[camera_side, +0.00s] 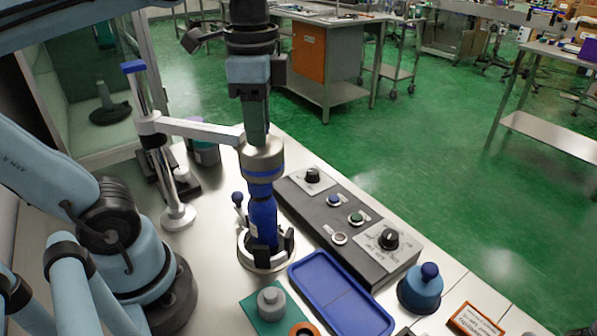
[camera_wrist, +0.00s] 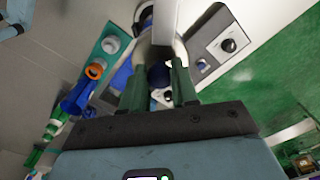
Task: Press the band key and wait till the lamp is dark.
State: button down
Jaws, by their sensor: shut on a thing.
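My gripper (camera_wrist: 159,84) points down over a metal applicator head (camera_side: 262,160) on a stand arm. Its green fingers close around the dark blue top of a bottle (camera_wrist: 158,74); in the side view the head hides the fingertips. The blue bottle (camera_side: 262,215) stands upright below the head in a round holder (camera_side: 262,266) with black jaws. A dark control box (camera_side: 325,221) lies to the right, with a blue key (camera_side: 333,200), a green key (camera_side: 356,218) and a small pale round lamp or button (camera_side: 339,238). Their labels are too small to read, and I cannot tell whether any is lit.
A blue tray (camera_side: 342,300) lies in front of the box. A blue bell-shaped object (camera_side: 420,288) stands at the right, and a teal block (camera_side: 256,315) with a grey knob at the front. The stand post (camera_side: 160,165) rises left of the holder.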

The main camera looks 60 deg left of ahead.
jog(key=c, duration=1.6)
grip_release()
jog(key=shift+r, duration=0.15)
jog(key=shift+c, duration=1)
jog(key=shift+r, duration=0.3)
grip_shut()
notch_tip(320, 180, up, 4)
jog(key=shift+w+r, duration=0.1)
jog(key=shift+w, duration=0.05)
jog(key=w+d+m+t+y, duration=0.1)
jog(key=w+m+t+y, duration=0.75)
jog(key=w, duration=0.75)
notch_tip(320, 180, down, 14)
jog(key=m+g+h, duration=0.1)
jog(key=m+h, duration=0.1)
jog(key=shift+w+d+g, duration=0.15)
jog(key=shift+w+g, duration=0.05)
jog(key=shift+g, duration=0.15)
